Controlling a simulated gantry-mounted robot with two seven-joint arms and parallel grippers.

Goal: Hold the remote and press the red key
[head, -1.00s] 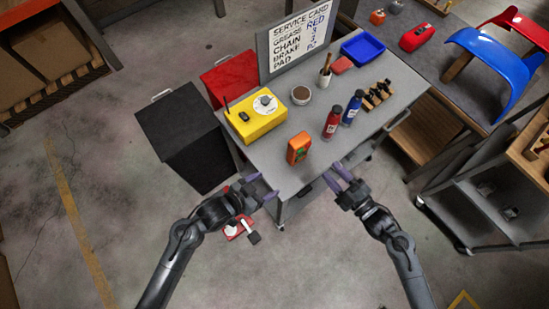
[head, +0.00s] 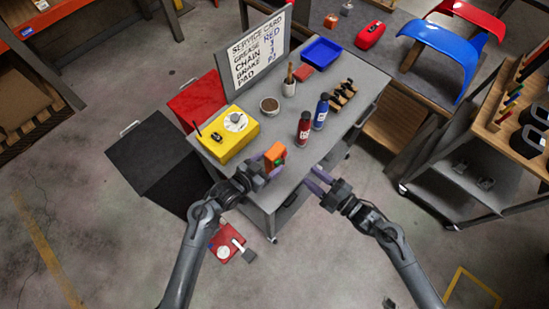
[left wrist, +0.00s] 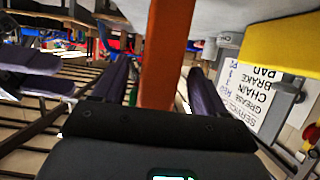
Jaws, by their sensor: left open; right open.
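The orange remote (head: 275,152) stands near the front edge of the grey cart top (head: 330,128), with a green patch on its face. My left gripper (head: 266,166) is open, with its fingers at the remote's two sides. In the left wrist view the remote (left wrist: 168,55) shows as an orange slab between the two purple-grey fingers, with a gap on each side. The red key cannot be made out. My right gripper (head: 313,178) is open and empty, off the cart's front edge to the right of the remote.
A yellow box (head: 232,145) with a dial stands left of the remote. Red (head: 304,128) and blue (head: 321,112) bottles stand to its right. A brown-filled bowl (head: 269,105), a brush cup, a blue tray (head: 322,51) and a service card (head: 258,52) are farther back.

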